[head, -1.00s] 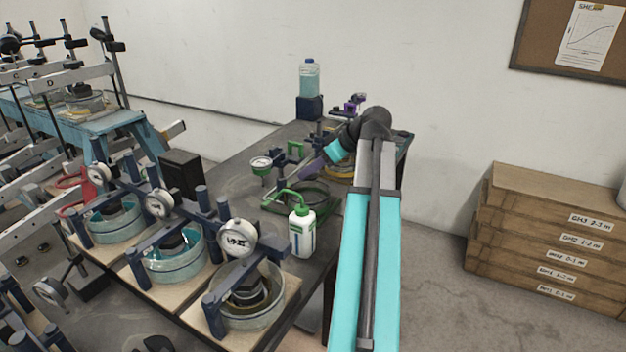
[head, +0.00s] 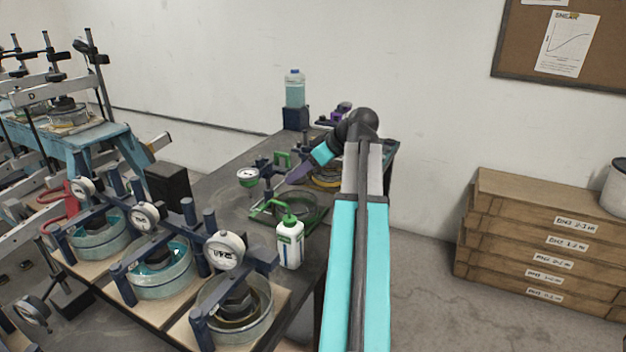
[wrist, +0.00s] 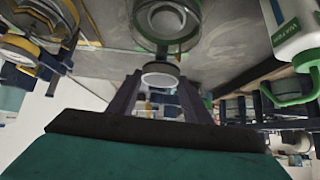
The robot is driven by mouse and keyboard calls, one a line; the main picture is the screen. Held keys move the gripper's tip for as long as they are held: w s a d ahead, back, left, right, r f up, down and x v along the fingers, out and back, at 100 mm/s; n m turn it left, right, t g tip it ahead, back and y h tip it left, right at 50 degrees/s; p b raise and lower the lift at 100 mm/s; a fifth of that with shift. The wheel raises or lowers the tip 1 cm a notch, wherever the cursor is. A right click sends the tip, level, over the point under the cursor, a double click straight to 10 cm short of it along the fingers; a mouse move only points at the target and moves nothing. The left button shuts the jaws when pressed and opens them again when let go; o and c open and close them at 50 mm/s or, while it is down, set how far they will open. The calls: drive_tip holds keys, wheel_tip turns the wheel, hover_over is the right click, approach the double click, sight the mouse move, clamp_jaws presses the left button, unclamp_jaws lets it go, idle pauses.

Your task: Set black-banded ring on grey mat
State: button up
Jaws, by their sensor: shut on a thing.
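My gripper (wrist: 160,82) is shut on a small pale ring with a dark band (wrist: 160,70) in the wrist view. The ring sits between the two fingertips, and part of its side is hidden by them. In the head view my gripper (head: 298,172) is low over the dark table, near a round dish in a green frame; the ring cannot be made out there. I cannot pick out the grey mat for certain in either view.
The round dish (head: 318,208) in its green frame and a white bottle with a green spout (head: 290,243) stand close to my gripper. Several dial gauges over glass dishes line the front left. A blue-capped bottle (head: 294,92) stands at the back.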

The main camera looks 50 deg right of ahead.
drive_tip(key=s+a+f+b, duration=0.2)
drive_tip(key=s+f, duration=0.1)
drive_tip(key=s, duration=0.7)
drive_tip(key=s+a+f+b, duration=0.2)
drive_tip(key=s+f+b, duration=0.1)
drive_tip(key=s, duration=0.7)
drive_tip(key=shift+a+f+b, duration=0.35)
drive_tip(key=shift+a+f, duration=0.05)
drive_tip(key=shift+f, duration=0.35)
drive_tip(key=w+d+p, duration=0.2)
drive_tip(key=p, duration=0.1)
drive_tip(key=shift+d+p, duration=0.2)
drive_tip(key=shift+p, duration=0.1)
drive_tip(key=d+p, duration=0.1)
drive_tip(key=p, duration=0.4)
drive_tip(key=shift+w+r+p, duration=0.1)
drive_tip(key=shift+w+p, duration=0.2)
drive_tip(key=shift+w, duration=0.1)
drive_tip(key=p, duration=0.6)
drive_tip(key=shift+w+d+f+p, duration=0.2)
drive_tip(key=shift+w+d+p, duration=0.1)
drive_tip(key=shift+d, duration=0.05)
